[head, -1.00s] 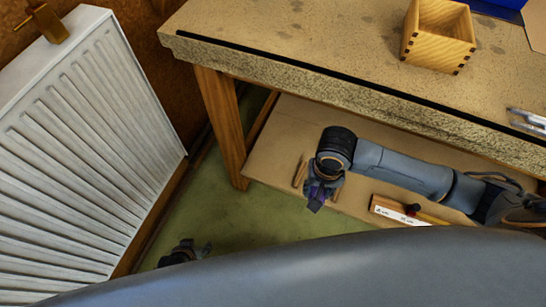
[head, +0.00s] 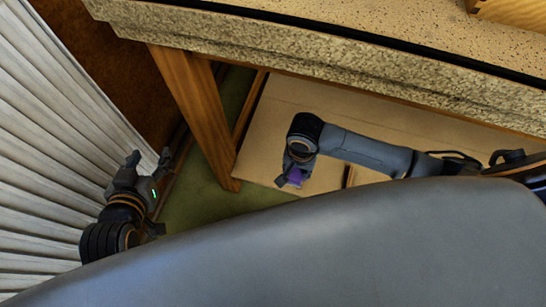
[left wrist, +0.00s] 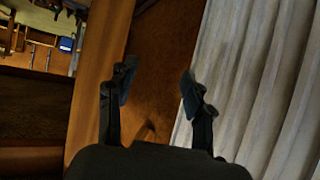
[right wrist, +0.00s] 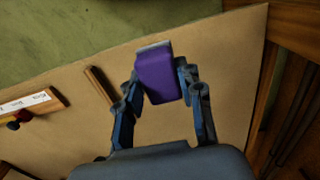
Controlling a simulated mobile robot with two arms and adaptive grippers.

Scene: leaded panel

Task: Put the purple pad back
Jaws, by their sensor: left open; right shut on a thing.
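The purple pad (right wrist: 158,76) is a small block with a pale grey strip along one edge. My right gripper (right wrist: 160,90) is shut on it, with a finger on each side. In the head view the pad (head: 295,176) shows partly below my right gripper (head: 290,178), over the low wooden shelf (head: 268,150) under the workbench. I cannot tell how high above the shelf it is. My left gripper (head: 150,162) is open and empty beside the white radiator. In the left wrist view my left gripper (left wrist: 157,82) has nothing between its fingers.
The workbench (head: 330,50) overhangs the shelf, and its wooden leg (head: 200,120) stands to the left of my right gripper. The white radiator (head: 50,140) is at the left. A wooden strip (right wrist: 100,86) and a labelled wooden block (right wrist: 35,105) lie on the shelf. Green floor (right wrist: 90,30) lies beyond the shelf edge.

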